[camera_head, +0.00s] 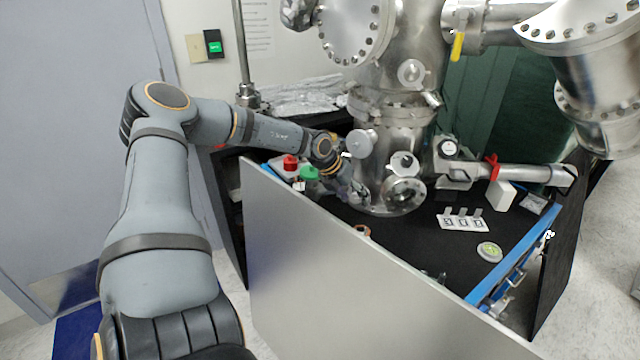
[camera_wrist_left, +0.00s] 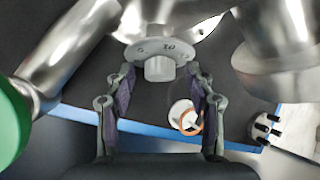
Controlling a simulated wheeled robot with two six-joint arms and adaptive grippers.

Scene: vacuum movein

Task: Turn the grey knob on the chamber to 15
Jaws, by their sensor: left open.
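The steel chamber (camera_head: 385,175) stands on a black table in the head view. In the left wrist view the grey knob (camera_wrist_left: 159,68) is a short round stub below a dial ring (camera_wrist_left: 160,50) with printed numbers, of which a 10 seems readable. My left gripper (camera_wrist_left: 161,84) is open, with one finger on each side of the knob. Gaps show between the fingers and the knob, so it is not gripped. In the head view my left gripper (camera_head: 345,188) is at the chamber's lower left side; I cannot make out the knob there. My right gripper is not in view.
A red knob (camera_head: 290,162) and a green knob (camera_head: 309,173) stand left of the gripper. A large grey panel (camera_head: 330,265) fronts the table. A white disc with an orange ring (camera_wrist_left: 186,118) lies below the fingers.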

